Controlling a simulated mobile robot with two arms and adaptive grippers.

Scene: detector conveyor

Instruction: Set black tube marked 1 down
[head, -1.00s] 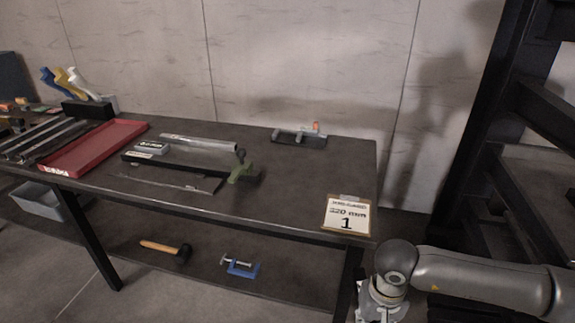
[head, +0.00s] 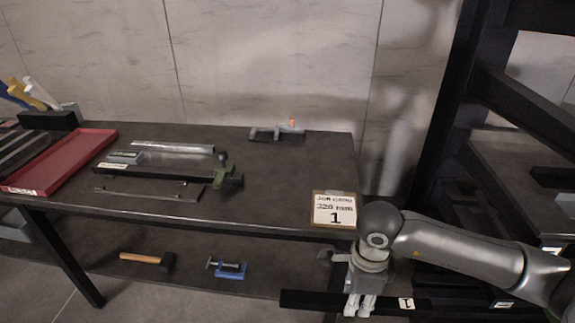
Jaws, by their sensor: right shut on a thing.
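A black tube (head: 312,300) lies roughly level across the bottom of the head view. A white label with a 1 (head: 405,303) is at its right end. My right gripper (head: 359,306) points down and is shut on the tube near its middle, hiding part of it. Gripper and tube show in front of the table's right end, lower in the picture than the table top. A card marked 220 mm and 1 (head: 334,210) is at the table's front right corner. My left gripper is out of view.
The dark table (head: 280,180) holds a red tray (head: 62,160), a clamp-like tool with a green part (head: 224,178) and a grey fixture (head: 277,131). A hammer (head: 146,259) and a blue clamp (head: 228,270) lie on its lower shelf. A black rack (head: 440,110) stands right. The table's right middle is clear.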

